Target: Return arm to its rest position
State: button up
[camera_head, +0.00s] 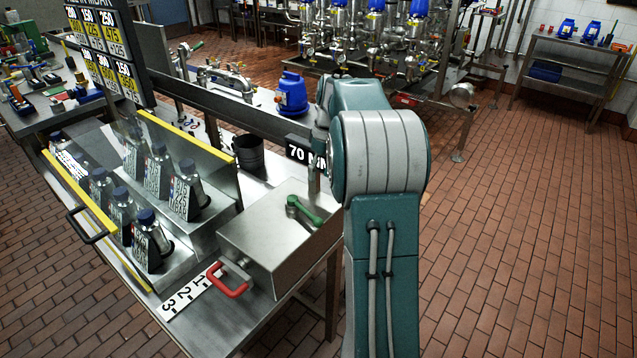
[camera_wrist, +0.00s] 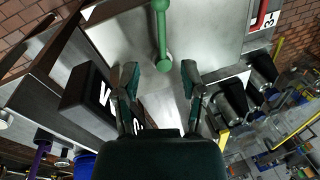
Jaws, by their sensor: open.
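My arm (camera_head: 383,180) stands at the right of the steel bench in the head view, with its large teal and grey joint close to the camera. My gripper (camera_wrist: 158,83) shows in the wrist view with its two dark fingers spread apart and nothing between them. A green lever handle (camera_wrist: 161,35) lies just beyond the fingertips, apart from them. In the head view the same green handle (camera_head: 305,211) sits on top of a steel box (camera_head: 262,245). My gripper is hidden in the head view.
A red handle (camera_head: 229,281) and a numbered strip (camera_head: 190,291) are at the box's front. A yellow-edged rack (camera_head: 100,225) of several bottles stands left. A "70" sign (camera_head: 306,154) is beside my arm. Piping (camera_head: 370,40) stands behind. Open brick floor (camera_head: 530,220) lies to the right.

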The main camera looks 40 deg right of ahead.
jog(key=shift+r, duration=0.1)
dwell(0.4)
jog(key=s+a+r+t+h, duration=0.1)
jog(key=s+a+r, duration=0.35)
jog(key=a, duration=0.45)
jog(key=s+a+r+t+h, duration=0.1)
jog(key=s+a+r, duration=0.35)
jog(key=a, duration=0.35)
jog(key=s+a+f+t, duration=0.3)
jog(key=s+a, duration=0.6)
jog(key=s, duration=0.5)
jog(key=shift+s+a+f+t, duration=0.2)
jog(key=shift+a+f+t, duration=0.1)
jog(key=shift+a+f, duration=0.15)
